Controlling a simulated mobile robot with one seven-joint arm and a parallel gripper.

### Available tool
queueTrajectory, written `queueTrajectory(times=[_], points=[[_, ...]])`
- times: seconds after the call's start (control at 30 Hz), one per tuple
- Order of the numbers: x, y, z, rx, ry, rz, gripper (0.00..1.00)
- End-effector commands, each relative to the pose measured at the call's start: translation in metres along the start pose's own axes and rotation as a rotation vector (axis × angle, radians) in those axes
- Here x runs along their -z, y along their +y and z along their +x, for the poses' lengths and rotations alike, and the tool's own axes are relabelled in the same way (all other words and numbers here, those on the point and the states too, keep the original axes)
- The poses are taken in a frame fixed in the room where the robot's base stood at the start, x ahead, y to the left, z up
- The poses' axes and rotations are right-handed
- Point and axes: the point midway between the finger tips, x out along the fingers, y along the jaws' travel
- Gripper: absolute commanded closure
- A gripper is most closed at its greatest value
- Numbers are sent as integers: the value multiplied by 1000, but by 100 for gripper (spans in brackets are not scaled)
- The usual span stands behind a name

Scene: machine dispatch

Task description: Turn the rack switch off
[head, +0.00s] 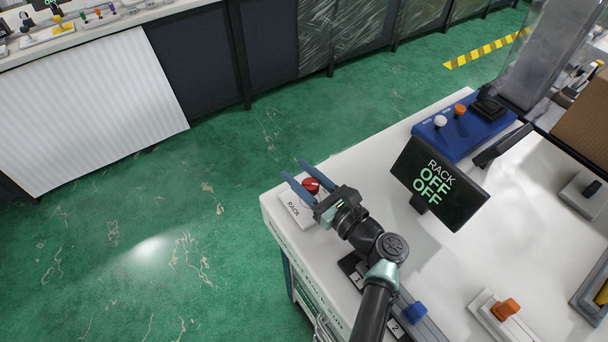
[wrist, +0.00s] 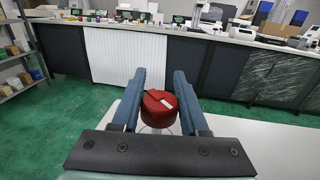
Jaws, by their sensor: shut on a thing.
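The rack switch (head: 294,208) is a small white box labelled RACK at the left corner of the white bench. On it sits a red round knob (head: 311,185) with a pale pointer mark. My gripper (head: 292,168) has its two blue fingers on either side of the knob and is shut on it. In the wrist view the red knob (wrist: 160,108) sits between the fingers, its mark running diagonally. The lower part of the switch box is hidden in the wrist view.
A blue panel (head: 464,127) with white and orange buttons stands behind the display. Blue (head: 414,312) and orange (head: 506,308) controls sit nearer on the bench. Green floor (head: 120,220) lies open to the left, with another bench (head: 95,108) beyond.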

Motion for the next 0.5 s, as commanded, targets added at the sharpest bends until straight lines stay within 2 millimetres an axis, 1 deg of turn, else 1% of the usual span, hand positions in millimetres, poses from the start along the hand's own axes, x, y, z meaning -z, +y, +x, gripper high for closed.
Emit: queueTrajectory(times=[0.03,0.3,0.5], points=[[2,-3,1,-40,-5,-4,100],[4,6,0,-292,-6,-4,100],[4,11,-2,-448,-5,-4,100]])
